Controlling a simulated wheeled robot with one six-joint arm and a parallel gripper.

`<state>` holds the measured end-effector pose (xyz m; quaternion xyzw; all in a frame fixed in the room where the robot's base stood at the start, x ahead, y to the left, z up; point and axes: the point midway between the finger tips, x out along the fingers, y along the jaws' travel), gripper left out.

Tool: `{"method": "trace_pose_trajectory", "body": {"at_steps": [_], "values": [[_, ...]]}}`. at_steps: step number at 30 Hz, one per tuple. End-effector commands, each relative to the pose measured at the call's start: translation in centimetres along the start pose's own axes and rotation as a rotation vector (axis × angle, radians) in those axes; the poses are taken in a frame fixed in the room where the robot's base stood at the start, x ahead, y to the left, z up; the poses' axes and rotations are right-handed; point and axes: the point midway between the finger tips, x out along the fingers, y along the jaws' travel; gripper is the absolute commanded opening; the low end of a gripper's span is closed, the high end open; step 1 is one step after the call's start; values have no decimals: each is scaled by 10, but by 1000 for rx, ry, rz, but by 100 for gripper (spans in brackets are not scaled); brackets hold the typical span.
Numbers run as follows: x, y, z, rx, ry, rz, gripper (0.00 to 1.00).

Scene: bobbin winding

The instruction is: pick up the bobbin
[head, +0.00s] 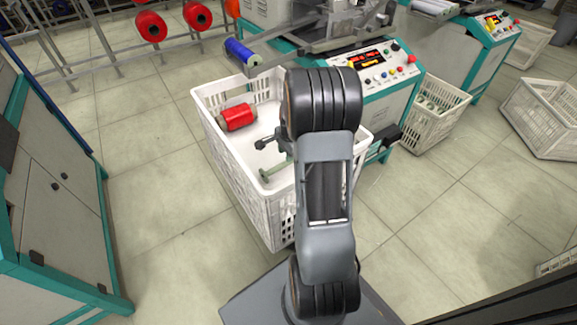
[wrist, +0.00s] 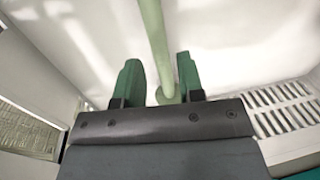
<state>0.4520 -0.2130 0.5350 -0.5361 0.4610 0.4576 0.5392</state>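A pale green bobbin with a thin bare shaft and a round end (wrist: 153,35) is in the wrist view, inside a white crate. In the head view part of it (head: 277,172) shows beside my arm. A red bobbin (head: 238,118) lies in the same white crate (head: 229,165), near its far left. My gripper (wrist: 158,78) has its two green fingers apart, with the pale shaft running between them, nearer the right finger. The shaft's round end shows by the finger bases. Whether the fingers touch the shaft cannot be told. My arm hides most of the gripper in the head view.
A winding machine with a button panel (head: 377,66) stands right behind the crate, with a blue bobbin (head: 241,51) at its left. More white crates (head: 432,112) stand to the right. A grey and teal cabinet (head: 50,190) is at left. The floor between is clear.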

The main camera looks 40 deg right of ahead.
Motion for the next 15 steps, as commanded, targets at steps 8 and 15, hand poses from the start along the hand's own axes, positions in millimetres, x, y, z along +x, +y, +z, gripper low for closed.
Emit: {"method": "trace_pose_trajectory", "body": {"at_steps": [8,15], "values": [[17,0,0,-1,0,0,35],[39,2,1,-2,-1,0,35]]}}
